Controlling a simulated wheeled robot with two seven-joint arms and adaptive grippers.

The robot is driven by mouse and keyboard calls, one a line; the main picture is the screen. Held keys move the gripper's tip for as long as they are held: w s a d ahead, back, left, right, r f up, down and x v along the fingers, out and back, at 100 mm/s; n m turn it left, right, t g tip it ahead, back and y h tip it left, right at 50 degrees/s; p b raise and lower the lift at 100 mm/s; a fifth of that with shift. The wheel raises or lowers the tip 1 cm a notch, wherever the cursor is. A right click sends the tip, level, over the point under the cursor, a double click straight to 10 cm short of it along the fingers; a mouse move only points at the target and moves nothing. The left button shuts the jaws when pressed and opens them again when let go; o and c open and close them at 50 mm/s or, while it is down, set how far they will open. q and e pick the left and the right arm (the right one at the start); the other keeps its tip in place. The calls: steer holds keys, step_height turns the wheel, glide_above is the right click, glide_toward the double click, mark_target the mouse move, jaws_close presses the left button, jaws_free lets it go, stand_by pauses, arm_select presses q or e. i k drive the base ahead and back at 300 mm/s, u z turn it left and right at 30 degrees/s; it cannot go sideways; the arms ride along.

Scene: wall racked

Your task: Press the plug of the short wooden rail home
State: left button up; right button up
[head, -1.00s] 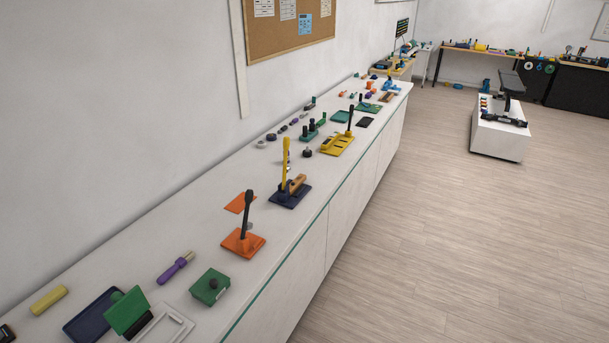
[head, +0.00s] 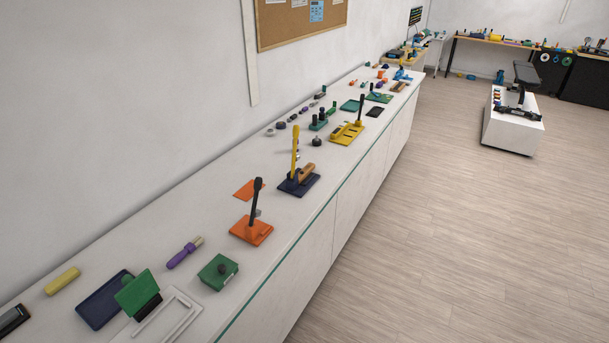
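A short wooden piece (head: 306,173), tan and blocky, lies tilted on a dark blue base plate (head: 313,185) beside an upright yellow post (head: 295,150). It may be the short wooden rail, but it is too small to be sure. I cannot make out a plug on it or whether one is seated. Neither of my grippers is in view.
A long white counter (head: 215,215) runs along the wall. It holds an orange stand (head: 252,231) with a black post, a green box (head: 218,271), a purple-handled tool (head: 184,253) and a yellow stand (head: 346,134). The floor (head: 430,240) right of it is clear up to a low white unit (head: 510,132).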

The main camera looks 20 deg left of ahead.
mark_target(296, 128)
steer(key=u, duration=0.2)
steer(key=i, duration=0.95)
steer(key=u, duration=1.05)
steer(key=i, duration=0.6)
steer(key=u, duration=0.65)
